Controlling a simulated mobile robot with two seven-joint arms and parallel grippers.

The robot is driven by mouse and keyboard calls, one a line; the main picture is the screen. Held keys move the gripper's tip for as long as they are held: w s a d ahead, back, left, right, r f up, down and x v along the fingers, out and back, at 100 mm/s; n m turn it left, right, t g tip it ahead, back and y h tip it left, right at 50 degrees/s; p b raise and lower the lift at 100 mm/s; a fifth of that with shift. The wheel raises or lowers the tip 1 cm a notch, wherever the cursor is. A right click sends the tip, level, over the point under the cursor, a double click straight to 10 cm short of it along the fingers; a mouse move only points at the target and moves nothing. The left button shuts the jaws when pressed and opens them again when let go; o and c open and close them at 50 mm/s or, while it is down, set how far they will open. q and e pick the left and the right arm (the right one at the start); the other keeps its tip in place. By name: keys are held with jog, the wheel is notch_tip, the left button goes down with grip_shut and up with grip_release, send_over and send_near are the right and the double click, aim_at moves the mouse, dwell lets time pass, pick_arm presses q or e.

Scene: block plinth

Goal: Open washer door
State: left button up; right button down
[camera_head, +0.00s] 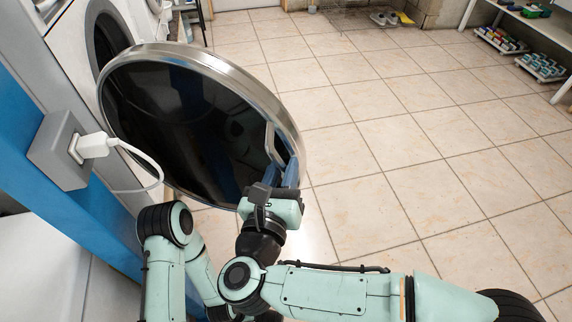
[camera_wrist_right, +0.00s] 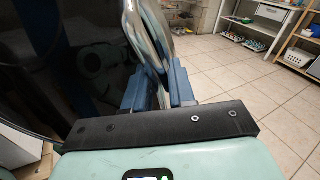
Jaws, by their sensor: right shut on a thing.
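The round washer door (camera_head: 180,120), with dark glass and a silver rim, stands swung out from the white washer (camera_head: 72,58) at the upper left. Part of the washer's dark round opening (camera_head: 106,36) shows behind it. My right gripper (camera_head: 284,168) is shut on the door's free edge, at its right side. In the right wrist view, the blue fingers (camera_wrist_right: 158,88) sit on both sides of the silver door rim (camera_wrist_right: 150,35). The exact contact at the fingertips is partly hidden. Links of my left arm show at the lower left, but its gripper cannot be seen.
A grey socket box (camera_head: 60,150) with a white plug and cable (camera_head: 150,165) is close to the door's left side. Tiled floor (camera_head: 400,150) is open to the right. Shelves with shoes (camera_head: 540,66) stand at the far right.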

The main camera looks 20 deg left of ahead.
jog(key=shift+s+a+r, duration=0.1)
jog(key=shift+s+r, duration=0.05)
jog(key=shift+r, duration=0.05)
jog(key=c, duration=1.1)
grip_release()
jog(key=shift+f, duration=0.1)
pick_arm(q)
jog(key=shift+w+d+r+t+p, duration=0.1)
jog(key=shift+w+r+t+p, duration=0.3)
jog(key=shift+w+r, duration=0.4)
pick_arm(e)
jog(key=s+d, duration=0.1)
jog(key=s, duration=1.2)
jog(key=shift+s+r, duration=0.15)
jog(key=shift+r, duration=0.15)
jog(key=shift+d, duration=0.15)
